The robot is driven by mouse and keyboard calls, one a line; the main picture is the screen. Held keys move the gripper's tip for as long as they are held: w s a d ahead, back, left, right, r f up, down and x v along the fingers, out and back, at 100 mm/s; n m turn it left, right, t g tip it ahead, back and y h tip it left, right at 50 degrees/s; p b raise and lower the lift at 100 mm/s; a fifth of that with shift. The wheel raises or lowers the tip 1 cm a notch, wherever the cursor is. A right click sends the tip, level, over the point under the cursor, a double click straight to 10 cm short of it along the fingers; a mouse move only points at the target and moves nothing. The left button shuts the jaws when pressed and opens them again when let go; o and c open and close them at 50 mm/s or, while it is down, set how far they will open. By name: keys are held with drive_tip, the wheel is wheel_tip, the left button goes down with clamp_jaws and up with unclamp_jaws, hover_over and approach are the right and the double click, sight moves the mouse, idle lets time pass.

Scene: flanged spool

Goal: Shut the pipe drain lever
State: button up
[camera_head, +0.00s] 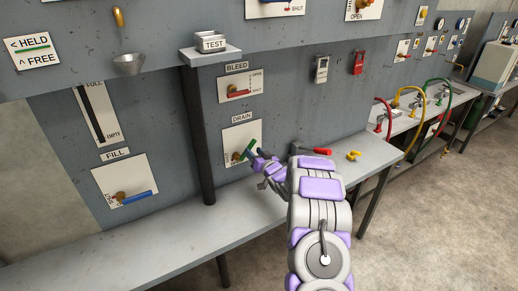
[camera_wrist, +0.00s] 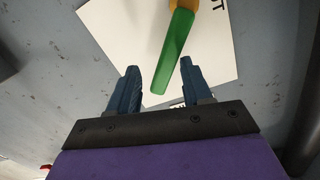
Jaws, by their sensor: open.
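The green drain lever (camera_head: 249,146) sits on a brass valve on a white panel (camera_head: 234,136) under the DRAIN label (camera_head: 242,117). In the head view it slants up and to the right from the valve. In the wrist view the green lever (camera_wrist: 174,52) hangs from the brass part at the top, its free end between the two blue fingers. My gripper (camera_head: 257,157) is open at the lever's free end, and the open fingers show in the wrist view (camera_wrist: 160,70). I see no clear contact between fingers and lever.
A red bleed lever (camera_head: 240,93) is on the panel above. A blue fill lever (camera_head: 138,196) is at lower left. A dark post (camera_head: 199,140) stands just left of the drain panel. Red and yellow handled tools lie on the bench (camera_head: 372,152) at right.

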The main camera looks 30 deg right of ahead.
drive_tip(key=s+d, duration=0.3)
drive_tip(key=s, duration=1.4)
idle(1.0)
drive_tip(key=shift+s+r, duration=0.1)
